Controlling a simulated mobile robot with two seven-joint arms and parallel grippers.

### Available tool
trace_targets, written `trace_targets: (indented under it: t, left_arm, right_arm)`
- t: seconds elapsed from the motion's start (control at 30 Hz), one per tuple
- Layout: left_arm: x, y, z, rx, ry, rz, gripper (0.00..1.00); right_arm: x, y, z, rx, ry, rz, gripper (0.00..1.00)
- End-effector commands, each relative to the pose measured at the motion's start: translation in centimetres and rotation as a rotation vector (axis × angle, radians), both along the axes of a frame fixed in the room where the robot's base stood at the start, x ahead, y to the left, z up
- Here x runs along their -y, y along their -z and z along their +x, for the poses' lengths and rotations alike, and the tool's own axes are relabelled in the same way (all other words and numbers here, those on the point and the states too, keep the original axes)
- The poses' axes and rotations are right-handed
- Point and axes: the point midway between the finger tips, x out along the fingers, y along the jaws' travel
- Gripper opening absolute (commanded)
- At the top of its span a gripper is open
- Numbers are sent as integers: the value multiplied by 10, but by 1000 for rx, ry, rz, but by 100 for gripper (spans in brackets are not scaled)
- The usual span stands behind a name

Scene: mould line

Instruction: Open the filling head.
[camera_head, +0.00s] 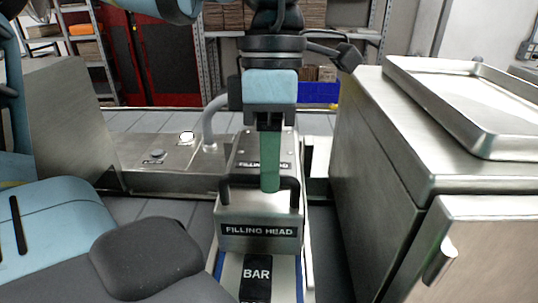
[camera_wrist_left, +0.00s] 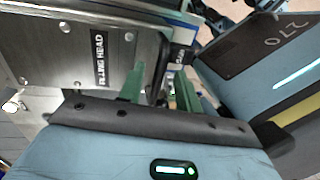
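The filling head (camera_head: 258,213) is a steel box with a black "FILLING HEAD" label, in the middle of the head view. A black bar handle (camera_head: 232,181) crosses its front. My left gripper (camera_head: 270,188) points down at it, with one green finger in front of the handle; the other finger is hidden there. In the left wrist view the head's labelled steel face (camera_wrist_left: 80,48) fills the upper left. There the two green fingers of my left gripper (camera_wrist_left: 160,85) stand apart. I cannot tell whether they touch the handle. My right gripper is out of view.
A steel cabinet (camera_head: 375,140) with a shallow tray (camera_head: 470,105) on top stands close on the right. A steel panel with a lit button (camera_head: 187,137) lies to the left. Below the head is a strip labelled "BAR" (camera_head: 256,275). Shelves stand at the back.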

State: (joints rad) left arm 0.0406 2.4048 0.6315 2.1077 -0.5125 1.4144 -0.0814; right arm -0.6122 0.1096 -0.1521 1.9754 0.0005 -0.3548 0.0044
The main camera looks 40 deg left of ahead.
Motion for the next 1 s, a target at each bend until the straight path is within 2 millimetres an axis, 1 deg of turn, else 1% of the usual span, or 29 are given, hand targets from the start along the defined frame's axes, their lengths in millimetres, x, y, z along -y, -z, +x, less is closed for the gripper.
trace_targets:
  t: [0.2, 0.27, 0.47, 0.5, 0.83, 1.0]
  left_arm:
    - [0, 1, 0, 0, 0, 0, 34]
    - [0, 1, 0, -1, 0, 0, 28]
    - [0, 1, 0, -1, 0, 1, 1]
    - [0, 1, 0, -1, 0, 1, 0]
    - [-1, 0, 0, -2, 0, -1, 0]
    - [-8, -4, 2, -14, 0, -12, 0]
  right_arm:
    - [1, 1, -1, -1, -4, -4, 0]
    - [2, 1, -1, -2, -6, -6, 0]
    - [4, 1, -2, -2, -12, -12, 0]
    - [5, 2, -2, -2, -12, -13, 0]
    - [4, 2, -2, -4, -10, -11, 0]
    - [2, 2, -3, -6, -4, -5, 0]
